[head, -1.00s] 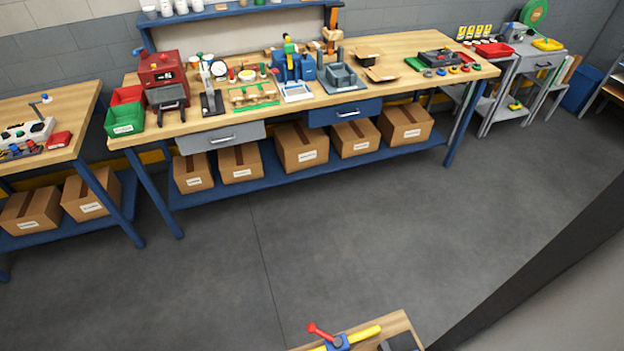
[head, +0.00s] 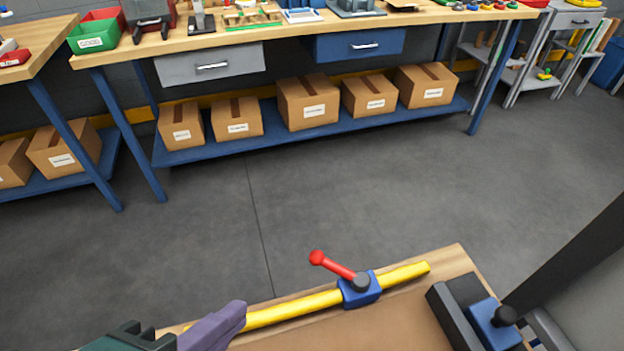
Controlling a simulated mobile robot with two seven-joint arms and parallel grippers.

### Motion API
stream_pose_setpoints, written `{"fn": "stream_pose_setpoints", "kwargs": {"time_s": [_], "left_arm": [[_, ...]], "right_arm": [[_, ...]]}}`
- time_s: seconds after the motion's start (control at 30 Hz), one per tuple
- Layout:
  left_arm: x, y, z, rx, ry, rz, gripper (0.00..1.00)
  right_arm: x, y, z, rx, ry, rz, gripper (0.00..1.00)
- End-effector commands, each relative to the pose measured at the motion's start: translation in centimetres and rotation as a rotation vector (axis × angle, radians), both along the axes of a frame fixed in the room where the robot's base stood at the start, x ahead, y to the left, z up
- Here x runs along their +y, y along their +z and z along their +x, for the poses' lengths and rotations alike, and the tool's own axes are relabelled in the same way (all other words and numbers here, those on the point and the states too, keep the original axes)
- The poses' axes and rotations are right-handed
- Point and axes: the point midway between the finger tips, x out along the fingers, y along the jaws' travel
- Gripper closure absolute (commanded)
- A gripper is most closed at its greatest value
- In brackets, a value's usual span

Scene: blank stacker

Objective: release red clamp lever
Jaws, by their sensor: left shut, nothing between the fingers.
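The red clamp lever (head: 334,266) has a round red knob and sticks up to the left from a dark pivot. It is mounted on a blue clamp block (head: 362,293), which sits on a yellow rail (head: 295,309) along the far edge of the near wooden table (head: 452,264). My left gripper (head: 236,313), with purple fingers, is shut and empty at the lower left. In the picture it overlaps the left part of the rail; I cannot tell if it touches. It is apart from the lever. My right gripper is not in view.
A black and blue device (head: 480,312) stands at the right of the near table. Open grey floor (head: 330,200) separates this table from a long workbench (head: 225,36) with cardboard boxes on its lower shelf. A dark post stands at the right.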

Motion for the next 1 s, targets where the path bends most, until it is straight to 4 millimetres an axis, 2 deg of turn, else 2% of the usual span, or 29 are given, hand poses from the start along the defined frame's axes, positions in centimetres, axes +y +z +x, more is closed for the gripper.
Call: {"fn": "stream_pose_setpoints", "kwargs": {"time_s": [0.03,0.1,0.2,0.3,0.73,0.87,1.0], "left_arm": [[-0.5,-3.9,-0.1,-0.035,-0.056,0.029,1.0],[-1.3,-5.6,-0.2,-0.079,-0.124,0.062,1.0],[-1.9,-7.2,-0.3,-0.124,-0.192,0.095,1.0],[-2.3,-7.7,-0.4,-0.15,-0.228,0.114,1.0],[-2.5,-7.6,-0.3,-0.158,-0.236,0.118,1.0],[-2.9,-8.5,0.6,-0.158,-0.234,0.117,1.0],[-3.9,-10.1,2.5,-0.158,-0.233,0.117,1.0]], "right_arm": [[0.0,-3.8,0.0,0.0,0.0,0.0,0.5],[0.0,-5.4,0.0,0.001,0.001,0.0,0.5],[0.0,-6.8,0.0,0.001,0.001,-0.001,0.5],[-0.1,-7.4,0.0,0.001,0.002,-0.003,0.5],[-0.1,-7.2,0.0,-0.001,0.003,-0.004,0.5],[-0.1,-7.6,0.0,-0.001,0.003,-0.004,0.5],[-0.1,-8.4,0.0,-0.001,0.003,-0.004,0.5]]}}
